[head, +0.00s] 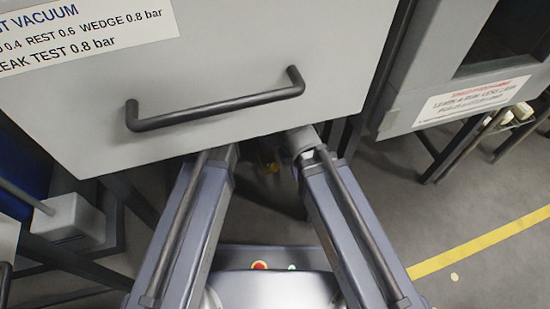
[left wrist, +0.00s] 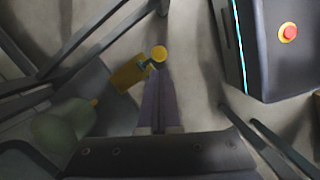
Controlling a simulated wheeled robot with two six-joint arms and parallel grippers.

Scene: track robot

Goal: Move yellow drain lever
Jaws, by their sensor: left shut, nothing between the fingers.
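The yellow drain lever shows in the left wrist view as a flat yellow plate (left wrist: 130,73) with a round yellow knob (left wrist: 158,53) beside it. In the head view the cabinet hides my left gripper. My right gripper is hidden.
The grey cabinet front (head: 225,60) with a black bar handle (head: 215,105) overhangs my forearms. Dark frame legs (left wrist: 90,40) and a dull green rounded body (left wrist: 62,130) lie left in the left wrist view. Open floor (head: 400,215) is at right in the head view.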

